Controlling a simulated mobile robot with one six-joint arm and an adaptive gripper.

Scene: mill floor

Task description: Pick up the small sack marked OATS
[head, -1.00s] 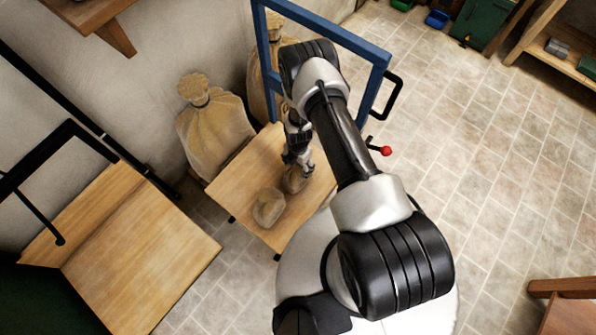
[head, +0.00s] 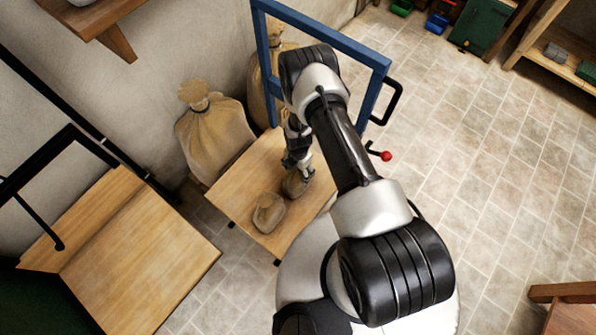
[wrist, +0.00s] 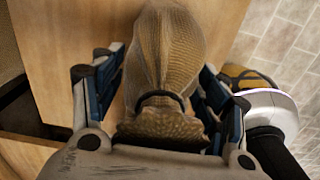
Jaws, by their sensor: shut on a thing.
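My gripper (head: 297,167) is over the wooden table top and shut on a small tan sack (wrist: 165,50). In the wrist view the sack fills the space between the two fingers, with its dark tie and gathered neck nearest the palm. The same sack shows under the fingers in the head view (head: 296,184). A second small sack (head: 268,213) stands on the table close beside it, to the lower left. No marking is readable on either sack, so I cannot tell which says OATS. I cannot tell whether the held sack touches the table.
The small wooden table (head: 240,192) is mostly bare. Large tied sacks (head: 213,135) stand behind it by the wall. A blue frame (head: 335,36) with a black handle and a red-knobbed lever (head: 386,156) rises at its right. Tiled floor (head: 480,180) is open to the right.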

